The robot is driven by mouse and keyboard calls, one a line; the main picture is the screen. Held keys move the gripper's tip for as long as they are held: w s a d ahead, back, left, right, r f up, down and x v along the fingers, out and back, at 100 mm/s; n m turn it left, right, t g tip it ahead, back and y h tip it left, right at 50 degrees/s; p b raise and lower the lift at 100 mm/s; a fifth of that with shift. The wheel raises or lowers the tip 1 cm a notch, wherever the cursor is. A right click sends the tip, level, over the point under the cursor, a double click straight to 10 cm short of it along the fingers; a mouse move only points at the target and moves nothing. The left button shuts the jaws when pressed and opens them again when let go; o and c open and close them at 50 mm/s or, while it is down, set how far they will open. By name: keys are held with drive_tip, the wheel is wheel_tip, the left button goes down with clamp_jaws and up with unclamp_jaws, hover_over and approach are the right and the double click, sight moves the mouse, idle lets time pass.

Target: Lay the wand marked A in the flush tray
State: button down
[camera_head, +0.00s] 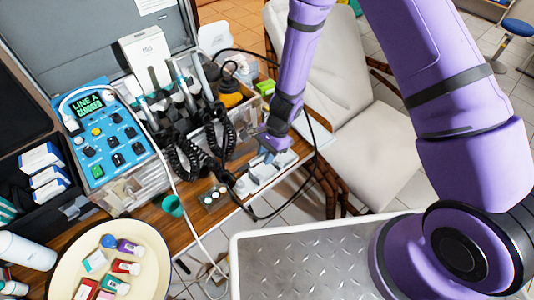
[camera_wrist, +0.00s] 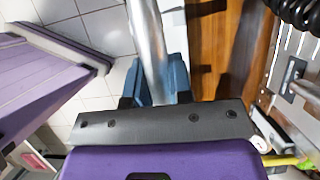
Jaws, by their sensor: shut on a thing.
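My gripper (camera_head: 272,147) is over the wooden tabletop, to the right of the dental unit. In the wrist view its blue fingers (camera_wrist: 160,85) are closed around a silver metal wand (camera_wrist: 148,35). No letter can be read on this wand. In the head view the held wand is mostly hidden by the gripper. A pale grey tray-like piece (camera_head: 262,181) lies on the table just below the gripper; it may be the flush tray, but no label shows. I cannot tell whether the wand touches it.
The blue control panel (camera_head: 103,134) has a display beginning "LINE A". Black coiled hoses (camera_head: 219,140) hang at the unit's front, and a dark cable loops near the gripper. A green cup (camera_head: 172,206) and round cream tray (camera_head: 75,244) stand left. A beige chair (camera_head: 365,145) is behind.

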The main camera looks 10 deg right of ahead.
drive_tip(key=shift+f, duration=1.25)
drive_tip(key=shift+s+a+f, duration=0.15)
drive_tip(key=shift+f, duration=0.3)
drive_tip(key=shift+f, duration=0.2)
drive_tip(key=shift+a+f, duration=0.1)
drive_tip(key=shift+f, duration=0.4)
drive_tip(key=shift+s+a+f, duration=0.1)
idle(0.3)
drive_tip(key=c, duration=0.9)
unclamp_jaws()
drive_tip(key=shift+c, duration=0.2)
